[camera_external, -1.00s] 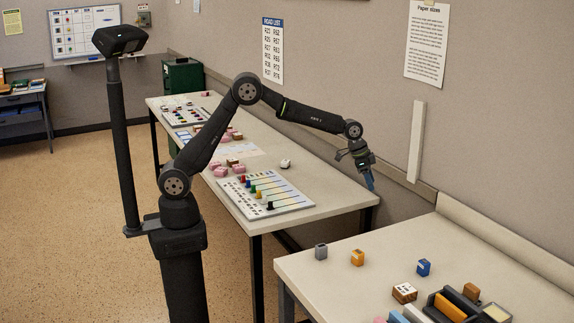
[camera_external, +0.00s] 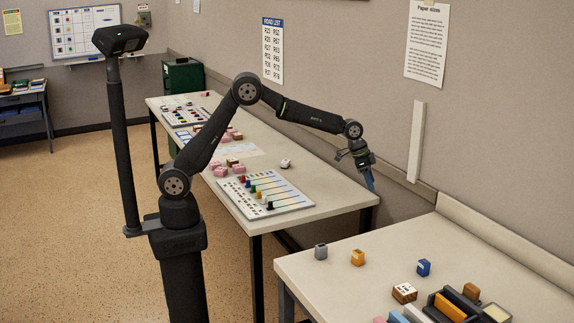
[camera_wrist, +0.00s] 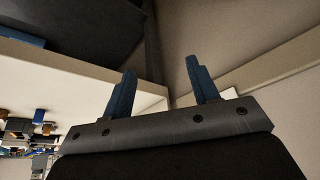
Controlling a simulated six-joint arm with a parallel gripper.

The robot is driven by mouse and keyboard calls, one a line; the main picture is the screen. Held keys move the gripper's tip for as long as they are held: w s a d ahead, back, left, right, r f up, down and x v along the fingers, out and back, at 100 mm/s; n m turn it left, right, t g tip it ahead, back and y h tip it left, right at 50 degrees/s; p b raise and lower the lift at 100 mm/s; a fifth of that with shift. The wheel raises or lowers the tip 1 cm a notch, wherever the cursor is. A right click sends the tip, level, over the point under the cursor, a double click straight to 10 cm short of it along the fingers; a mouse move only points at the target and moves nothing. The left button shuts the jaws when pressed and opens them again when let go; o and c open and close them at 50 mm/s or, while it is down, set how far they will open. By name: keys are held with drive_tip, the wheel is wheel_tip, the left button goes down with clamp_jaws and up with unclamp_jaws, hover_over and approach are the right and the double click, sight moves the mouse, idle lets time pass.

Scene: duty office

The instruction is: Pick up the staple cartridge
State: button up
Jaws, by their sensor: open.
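My gripper (camera_external: 370,182) hangs in the air at the end of my arm, near the right end of the long far table and above the gap before the near table. In the wrist view my gripper (camera_wrist: 161,72) shows two blue fingers spread apart with nothing between them. I cannot tell which item is the staple cartridge. Small blocks stand on the near table, well apart from my gripper: a grey one (camera_external: 321,251), an orange-yellow one (camera_external: 358,257) and a blue one (camera_external: 424,267).
The near table (camera_external: 345,285) also holds a brown block with a white top (camera_external: 404,292), a black holder (camera_external: 435,306) and a brown block (camera_external: 471,291). The far table (camera_external: 335,195) carries a white board with coloured pegs (camera_external: 285,190). A wall (camera_external: 470,130) runs behind both.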

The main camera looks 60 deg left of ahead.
drive_tip(key=s+d+f+n+g+h, duration=0.2)
drive_tip(key=s+d+n, duration=0.2)
drive_tip(key=s, duration=0.5)
drive_tip(key=n+g+h, duration=0.1)
drive_tip(key=n+h, duration=0.8)
drive_tip(key=n, duration=1.3)
approach(324, 252)
drive_tip(key=x, duration=0.5)
drive_tip(key=shift+w, duration=0.2)
drive_tip(key=shift+s+x, duration=0.15)
drive_tip(key=shift+x, duration=1.25)
drive_tip(key=shift+s+x, duration=0.1)
drive_tip(key=shift+x, duration=1.3)
drive_tip(key=shift+f, duration=0.1)
drive_tip(key=c, duration=1.1)
drive_tip(key=shift+o, duration=0.2)
